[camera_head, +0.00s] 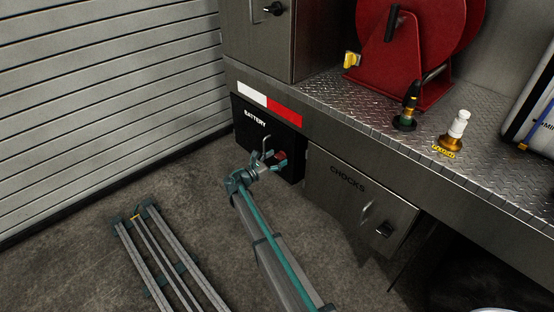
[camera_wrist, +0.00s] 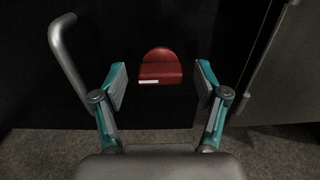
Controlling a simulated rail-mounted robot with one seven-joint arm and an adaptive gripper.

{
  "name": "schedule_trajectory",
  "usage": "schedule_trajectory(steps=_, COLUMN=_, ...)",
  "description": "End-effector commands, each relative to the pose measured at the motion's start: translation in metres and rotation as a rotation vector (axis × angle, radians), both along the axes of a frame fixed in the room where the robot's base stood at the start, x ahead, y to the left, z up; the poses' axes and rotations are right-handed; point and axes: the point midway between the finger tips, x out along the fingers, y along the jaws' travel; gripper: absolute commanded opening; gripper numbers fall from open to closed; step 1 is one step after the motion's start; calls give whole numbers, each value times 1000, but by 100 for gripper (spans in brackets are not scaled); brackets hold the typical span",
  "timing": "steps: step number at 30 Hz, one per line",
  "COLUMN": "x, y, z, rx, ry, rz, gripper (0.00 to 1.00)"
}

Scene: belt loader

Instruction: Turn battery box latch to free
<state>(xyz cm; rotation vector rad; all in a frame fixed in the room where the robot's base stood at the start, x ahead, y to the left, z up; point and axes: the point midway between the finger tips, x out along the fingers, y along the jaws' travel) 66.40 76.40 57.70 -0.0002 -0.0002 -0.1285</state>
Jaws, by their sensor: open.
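The black battery box (camera_head: 248,111), lettered BATTERY, sits under the truck deck, left of the chocks compartment. Its red latch (camera_head: 281,156) shows just beyond my gripper (camera_head: 272,162). In the wrist view the red latch (camera_wrist: 161,66) has a rounded top and a small white label along its lower edge. My gripper (camera_wrist: 160,85) is open, with one finger on each side of the latch in the picture. I see dark space between each finger and the latch, and no contact. A bent metal handle (camera_wrist: 68,52) is left of the latch on the box face.
The chocks door (camera_head: 350,187) with its handle is just right of the box. Above are the tread-plate deck (camera_head: 340,100) and a red reel (camera_head: 420,45). A ribbed shutter (camera_head: 100,90) is at left. Grey rails (camera_head: 160,255) lie low at the left on the bare floor.

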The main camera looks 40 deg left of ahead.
Motion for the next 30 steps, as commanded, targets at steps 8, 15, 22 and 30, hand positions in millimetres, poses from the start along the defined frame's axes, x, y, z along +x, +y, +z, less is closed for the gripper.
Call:
schedule_trajectory(steps=8, x=4, y=-1, z=0, rx=0, ry=0, rz=0, gripper=73)
schedule_trajectory(steps=15, x=4, y=-1, z=0, rx=0, ry=0, rz=0, gripper=45)
schedule_trajectory(steps=22, x=4, y=-1, z=0, rx=0, ry=0, rz=-1, gripper=13)
schedule_trajectory(steps=30, x=3, y=-1, z=-1, rx=34, ry=-4, rz=-1, gripper=13)
